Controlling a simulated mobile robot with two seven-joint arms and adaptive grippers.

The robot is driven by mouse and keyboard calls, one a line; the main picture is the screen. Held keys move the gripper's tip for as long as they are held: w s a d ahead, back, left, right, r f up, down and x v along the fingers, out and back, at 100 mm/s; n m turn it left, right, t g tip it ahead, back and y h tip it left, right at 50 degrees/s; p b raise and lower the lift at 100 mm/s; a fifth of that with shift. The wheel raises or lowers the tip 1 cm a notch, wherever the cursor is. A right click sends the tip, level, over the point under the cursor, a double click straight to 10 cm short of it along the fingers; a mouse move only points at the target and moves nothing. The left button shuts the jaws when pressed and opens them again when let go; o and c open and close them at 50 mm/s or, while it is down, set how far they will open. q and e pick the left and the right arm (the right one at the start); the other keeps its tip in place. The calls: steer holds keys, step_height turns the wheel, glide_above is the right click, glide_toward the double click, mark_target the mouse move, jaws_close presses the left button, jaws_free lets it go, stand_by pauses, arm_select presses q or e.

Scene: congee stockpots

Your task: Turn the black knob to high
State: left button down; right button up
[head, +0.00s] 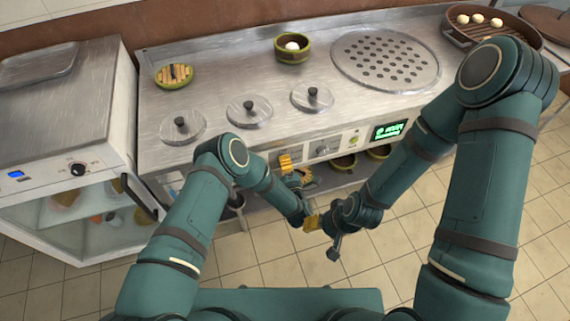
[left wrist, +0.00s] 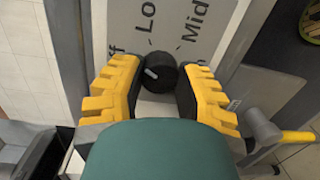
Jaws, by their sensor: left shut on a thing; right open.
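The black knob (left wrist: 157,73) sits on a pale panel with the printed words "Lo" and "Mid" and partly hidden words on either side. A short pale mark on the knob lies on its left side, toward the word ending in "ff". My left gripper (head: 293,169) is at the counter's front panel, and its yellow fingers (left wrist: 158,90) are closed on the knob from both sides. In the head view the fingers hide this knob. My right gripper (head: 322,235) is open and empty, lower down in front of the counter.
The steel counter (head: 230,70) holds several clear lids, a green bowl (head: 292,48) and a round green dish (head: 174,76). A green display (head: 389,131) is on the panel. A white glass-doored cabinet (head: 60,140) stands left. Tiled floor lies in front.

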arm_select(q)
steer(key=shift+m+g+y, duration=0.1)
steer(key=shift+m+y, duration=0.45)
steer(key=shift+m, duration=4.05)
steer(key=shift+m+g+y, duration=0.1)
steer(key=shift+m+y, duration=0.5)
steer(key=shift+m, duration=4)
steer(key=shift+m+g+y, duration=0.1)
steer(key=shift+m+y, duration=0.45)
steer(key=shift+m, duration=4.05)
steer(key=shift+f, duration=0.1)
steer(key=c, duration=0.5)
jaws_free()
steer(key=shift+c, duration=0.2)
